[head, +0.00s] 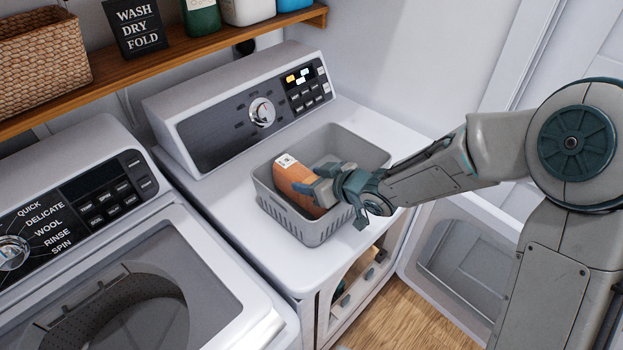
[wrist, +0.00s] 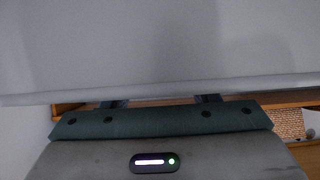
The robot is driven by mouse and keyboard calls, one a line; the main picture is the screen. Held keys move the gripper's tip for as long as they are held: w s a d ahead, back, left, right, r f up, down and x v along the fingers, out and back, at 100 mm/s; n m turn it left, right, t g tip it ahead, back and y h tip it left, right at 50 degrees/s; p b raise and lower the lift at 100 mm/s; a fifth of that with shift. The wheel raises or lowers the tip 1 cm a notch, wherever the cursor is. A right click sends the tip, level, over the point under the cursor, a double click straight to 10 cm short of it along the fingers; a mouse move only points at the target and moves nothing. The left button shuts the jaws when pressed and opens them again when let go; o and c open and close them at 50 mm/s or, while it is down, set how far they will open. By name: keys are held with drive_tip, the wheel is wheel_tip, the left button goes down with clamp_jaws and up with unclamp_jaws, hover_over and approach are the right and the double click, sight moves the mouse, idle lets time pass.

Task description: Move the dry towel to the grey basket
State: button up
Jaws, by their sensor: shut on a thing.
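The basket sits on top of the dryer (head: 221,207). In the wrist view a pale grey surface fills the upper part and hides the fingertips; the orange towel cannot be made out there.
The dryer's front door (head: 465,262) hangs open at right, with a few items (head: 368,275) visible in the opening. A washer (head: 215,275) stands at left. A wooden shelf (head: 180,48) above holds a woven basket (head: 40,55), a sign (head: 135,27) and containers.

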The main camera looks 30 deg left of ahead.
drive_tip(key=shift+f+b, duration=0.45)
drive_tip(key=shift+f, duration=0.1)
drive_tip(key=o, duration=1.2)
drive_tip(key=shift+r, duration=0.2)
drive_tip(key=p+v, duration=0.3)
drive_tip(key=v, duration=0.9)
drive_tip(key=shift+r, duration=0.35)
